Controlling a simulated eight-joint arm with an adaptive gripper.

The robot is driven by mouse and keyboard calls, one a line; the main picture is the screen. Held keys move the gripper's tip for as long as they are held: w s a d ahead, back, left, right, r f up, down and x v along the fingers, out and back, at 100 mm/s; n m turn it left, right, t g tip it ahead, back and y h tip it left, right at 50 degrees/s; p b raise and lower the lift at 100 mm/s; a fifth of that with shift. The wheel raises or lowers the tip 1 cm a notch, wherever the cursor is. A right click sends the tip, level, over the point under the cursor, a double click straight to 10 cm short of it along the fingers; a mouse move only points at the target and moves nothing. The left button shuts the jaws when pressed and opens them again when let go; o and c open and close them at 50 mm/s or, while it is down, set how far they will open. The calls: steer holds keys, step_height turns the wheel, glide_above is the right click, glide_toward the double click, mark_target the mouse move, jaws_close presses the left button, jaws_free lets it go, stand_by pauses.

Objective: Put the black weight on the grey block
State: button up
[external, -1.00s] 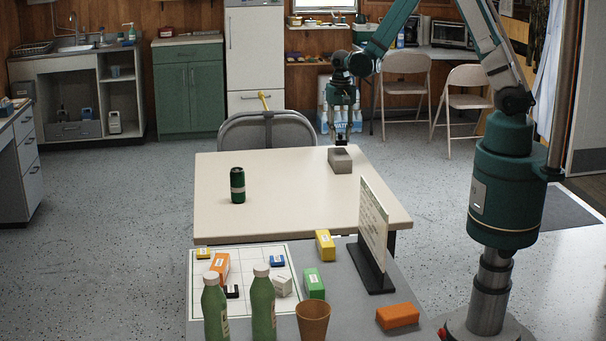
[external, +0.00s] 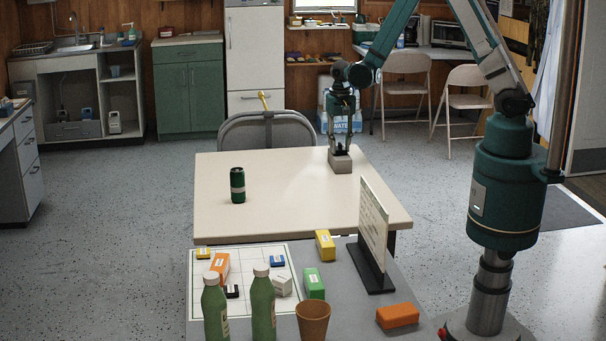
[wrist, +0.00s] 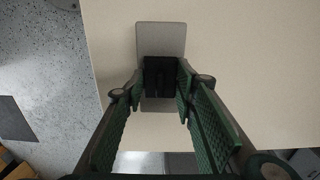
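The grey block (external: 341,164) lies near the far right edge of the cream table in the external view. It also shows in the wrist view (wrist: 161,38), running lengthwise under the black weight. The black weight (wrist: 160,76) is between my fingertips, over the middle of the block, and appears to rest on its top. My gripper (external: 341,151) points straight down over the block, with one finger against each side of the weight. It looks shut on the weight. The weight's underside is hidden in the wrist view, so its contact with the block cannot be fully seen.
A dark green can (external: 237,185) stands on the left of the cream table (external: 280,215). A white sign (external: 374,223) stands on the grey nearer table, with bottles, a brown cup (external: 313,321) and several small coloured boxes. The cream table's middle is clear.

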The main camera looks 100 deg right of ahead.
mark_target(340, 143)
steer(key=o, duration=0.3)
steer(key=shift+o, duration=0.2)
steer(key=shift+r, duration=0.15)
step_height(340, 143, up, 12)
steer(key=p, duration=0.1)
stand_by(0.7)
stand_by(0.6)
steer(key=shift+a, duration=0.1)
